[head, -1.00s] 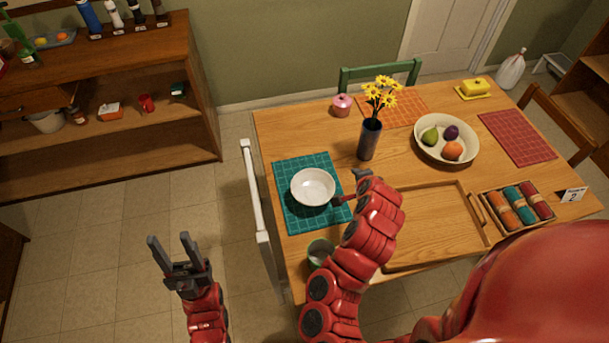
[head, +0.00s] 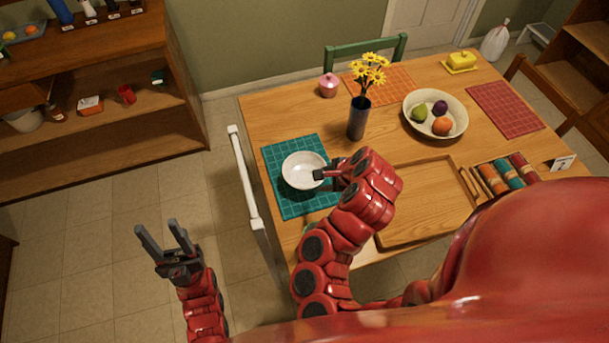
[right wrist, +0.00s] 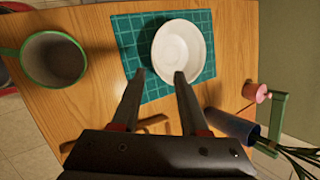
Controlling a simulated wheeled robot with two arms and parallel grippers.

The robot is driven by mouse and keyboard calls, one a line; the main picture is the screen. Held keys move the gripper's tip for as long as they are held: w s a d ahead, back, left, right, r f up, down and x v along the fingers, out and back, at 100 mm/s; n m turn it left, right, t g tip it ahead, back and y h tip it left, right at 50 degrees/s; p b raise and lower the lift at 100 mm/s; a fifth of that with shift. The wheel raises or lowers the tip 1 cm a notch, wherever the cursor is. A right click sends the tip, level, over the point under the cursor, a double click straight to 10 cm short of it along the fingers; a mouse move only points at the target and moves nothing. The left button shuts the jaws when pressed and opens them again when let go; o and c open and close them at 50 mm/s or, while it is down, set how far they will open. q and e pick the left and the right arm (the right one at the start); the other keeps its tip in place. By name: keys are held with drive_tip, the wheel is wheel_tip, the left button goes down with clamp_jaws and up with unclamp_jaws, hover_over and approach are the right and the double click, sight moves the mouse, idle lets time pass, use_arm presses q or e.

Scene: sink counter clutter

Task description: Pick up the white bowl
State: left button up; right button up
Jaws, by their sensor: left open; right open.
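The white bowl (head: 301,172) sits upright and empty on a teal grid placemat (head: 284,205) at the table's left side. My right gripper (head: 326,170) is open at the bowl's right edge in the head view and overlaps its rim there. In the right wrist view, my right gripper's open fingers (right wrist: 160,74) point at the bowl (right wrist: 180,52). One fingertip overlaps the bowl's near rim and the other is over the mat beside it. I cannot tell whether they touch. My left gripper (head: 158,228) is open and empty over the floor, left of the table.
A green-rimmed mug (right wrist: 53,60) stands near the mat, mostly hidden by my arm in the head view. A dark vase (head: 358,119) with yellow flowers is behind and right. A wooden tray (head: 425,200) lies right. A white chair back (head: 244,180) stands along the left edge.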

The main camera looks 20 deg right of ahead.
sight(305, 188)
drive_tip(key=b+x, duration=0.4)
drive_tip(key=s+b+x, duration=0.1)
drive_tip(key=b+x, duration=0.1)
drive_tip(key=x, duration=0.1)
drive_tip(key=shift+a+f, duration=0.1)
drive_tip(key=shift+f, duration=0.25)
drive_tip(key=p+x, duration=0.4)
drive_tip(key=x, duration=0.1)
drive_tip(key=shift+a, duration=0.1)
drive_tip(key=shift+p+x, duration=0.4)
drive_tip(key=shift+x, duration=0.35)
clamp_jaws()
idle(0.4)
